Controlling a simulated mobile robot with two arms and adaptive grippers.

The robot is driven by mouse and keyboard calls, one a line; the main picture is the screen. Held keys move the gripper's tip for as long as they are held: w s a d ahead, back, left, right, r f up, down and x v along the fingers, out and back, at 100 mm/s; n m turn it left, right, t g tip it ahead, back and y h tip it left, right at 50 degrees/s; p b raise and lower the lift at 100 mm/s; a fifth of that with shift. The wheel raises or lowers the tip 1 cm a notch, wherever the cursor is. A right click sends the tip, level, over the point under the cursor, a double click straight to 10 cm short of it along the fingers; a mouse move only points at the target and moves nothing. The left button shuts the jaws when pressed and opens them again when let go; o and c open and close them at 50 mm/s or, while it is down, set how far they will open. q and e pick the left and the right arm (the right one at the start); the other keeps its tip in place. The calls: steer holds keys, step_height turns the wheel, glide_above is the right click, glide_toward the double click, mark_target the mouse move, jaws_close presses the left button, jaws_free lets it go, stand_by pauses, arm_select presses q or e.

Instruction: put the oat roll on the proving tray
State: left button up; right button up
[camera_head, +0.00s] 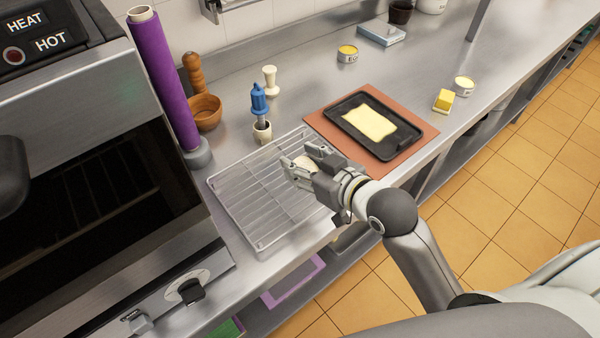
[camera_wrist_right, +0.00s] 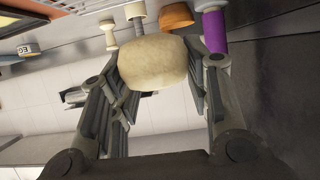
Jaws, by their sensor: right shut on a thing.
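The pale oat roll (camera_wrist_right: 152,62) is between the two fingers of my right gripper (camera_wrist_right: 160,75) in the right wrist view. In the head view my right gripper (camera_head: 306,160) is over the right part of the wire rack (camera_head: 250,203), and only a small pale part of the roll (camera_head: 303,163) shows between the fingers. I cannot tell whether the roll touches the rack. A dark tray (camera_head: 349,139) with a pale yellow sheet (camera_head: 369,122) in it, likely the proving tray, lies on a terracotta mat (camera_head: 412,139) behind and right of my gripper. My left gripper is not in view.
A purple roll (camera_head: 163,80) on a stand, a wooden bowl (camera_head: 205,112), a blue-handled tool (camera_head: 259,101) and a cream-coloured piece (camera_head: 270,80) stand left of and behind the rack. The oven (camera_head: 95,190) is at left.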

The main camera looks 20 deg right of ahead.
mark_target(301, 160)
steer(key=w+f, duration=0.2)
steer(key=f, duration=0.1)
steer(key=w+d+f, duration=0.1)
steer(key=w+f, duration=0.2)
steer(key=shift+w+d+p, duration=0.15)
steer(key=shift+w+p, duration=0.15)
steer(key=shift+w, duration=0.05)
steer(key=shift+w+f, duration=0.1)
steer(key=shift+f, duration=1.55)
steer(key=o, duration=1)
steer(key=shift+f, duration=0.15)
